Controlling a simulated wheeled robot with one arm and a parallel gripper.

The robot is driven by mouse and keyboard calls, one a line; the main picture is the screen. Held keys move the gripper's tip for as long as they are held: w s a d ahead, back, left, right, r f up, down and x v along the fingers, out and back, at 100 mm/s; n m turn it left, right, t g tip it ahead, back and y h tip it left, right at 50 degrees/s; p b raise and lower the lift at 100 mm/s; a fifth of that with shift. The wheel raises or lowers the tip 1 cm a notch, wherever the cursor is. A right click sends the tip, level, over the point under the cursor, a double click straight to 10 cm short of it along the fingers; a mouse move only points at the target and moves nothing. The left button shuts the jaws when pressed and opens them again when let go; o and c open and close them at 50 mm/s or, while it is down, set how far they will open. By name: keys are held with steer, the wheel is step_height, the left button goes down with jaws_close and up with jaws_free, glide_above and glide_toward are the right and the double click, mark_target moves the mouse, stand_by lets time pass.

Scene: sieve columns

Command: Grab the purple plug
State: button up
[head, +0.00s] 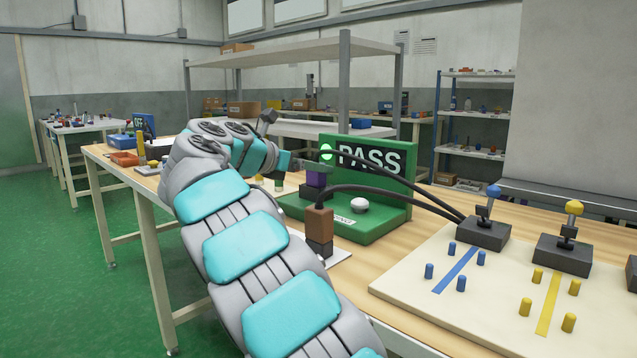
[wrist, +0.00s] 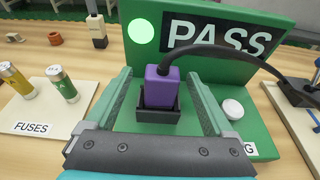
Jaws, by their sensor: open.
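The purple plug (wrist: 162,88) stands upright in a dark socket (wrist: 158,115) on the green test stand (wrist: 258,60). A black cable runs from its top to the right. In the head view the purple plug (head: 316,178) is partly hidden by my gripper (head: 290,165). In the wrist view my open gripper (wrist: 160,95) has one finger on each side of the plug, with visible gaps. Nothing is held.
The stand's panel reads PASS beside a lit green lamp (head: 326,152). A white button (head: 359,204) sits right of the socket. A brown plug (head: 319,222) with a cable stands in front. A fuse tray (wrist: 35,110) lies left, and a board with levers (head: 450,290) lies right.

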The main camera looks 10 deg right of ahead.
steer(key=b+x, duration=0.1)
steer(key=x, duration=0.3)
steer(key=shift+d+f, duration=0.15)
steer(key=shift+f, duration=0.1)
steer(key=shift+w+d, duration=0.15)
steer(key=shift+d, duration=0.15)
steer(key=shift+c, duration=0.4)
steer(key=shift+r, duration=0.1)
jaws_close()
